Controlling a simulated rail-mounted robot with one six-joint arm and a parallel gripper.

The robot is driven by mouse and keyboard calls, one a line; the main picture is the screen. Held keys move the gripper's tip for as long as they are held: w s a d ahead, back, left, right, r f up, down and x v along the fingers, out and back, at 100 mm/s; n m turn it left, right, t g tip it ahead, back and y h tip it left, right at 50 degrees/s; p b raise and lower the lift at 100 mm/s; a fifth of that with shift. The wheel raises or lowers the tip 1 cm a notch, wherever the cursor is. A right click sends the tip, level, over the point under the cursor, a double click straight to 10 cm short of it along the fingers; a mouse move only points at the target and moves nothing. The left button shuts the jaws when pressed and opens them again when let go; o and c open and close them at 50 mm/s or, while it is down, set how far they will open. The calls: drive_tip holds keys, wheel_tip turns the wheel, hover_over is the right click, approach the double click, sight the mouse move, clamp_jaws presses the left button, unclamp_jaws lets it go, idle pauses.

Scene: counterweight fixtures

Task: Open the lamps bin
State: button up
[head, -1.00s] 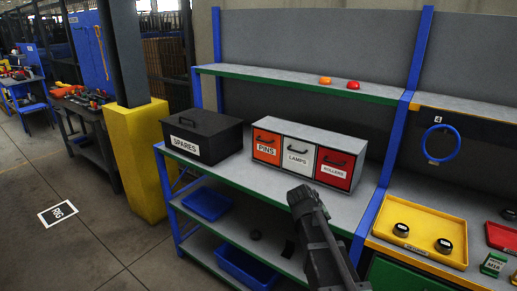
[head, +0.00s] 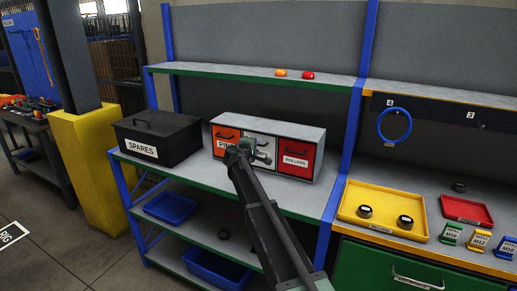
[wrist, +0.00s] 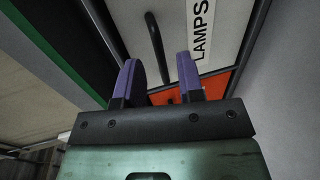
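The white lamps bin (head: 262,141) is the middle one of three in a grey cabinet (head: 283,131) on the bench and looks shut. My gripper (head: 262,151) is in front of it and hides much of its front. In the wrist view the bin's white front (wrist: 180,20) fills the top, with its LAMPS label (wrist: 203,28) and a dark bar handle (wrist: 156,47). My gripper (wrist: 160,77) is open there, its purple-padded fingers apart. The handle lines up with the gap between them, just beyond the fingertips; I cannot tell the exact distance.
The orange pins bin (head: 222,133) is left of the lamps bin, the red rollers bin (head: 296,163) right. A black spares box (head: 157,134) stands left on the bench. A shelf (head: 250,71) runs above. A yellow tray (head: 385,211) lies to the right.

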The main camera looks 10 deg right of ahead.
sight(259, 145)
drive_tip(key=x, duration=0.3)
drive_tip(key=shift+w+d+f, duration=0.15)
drive_tip(key=shift+w+d, duration=0.05)
drive_tip(key=shift+w, duration=0.1)
clamp_jaws()
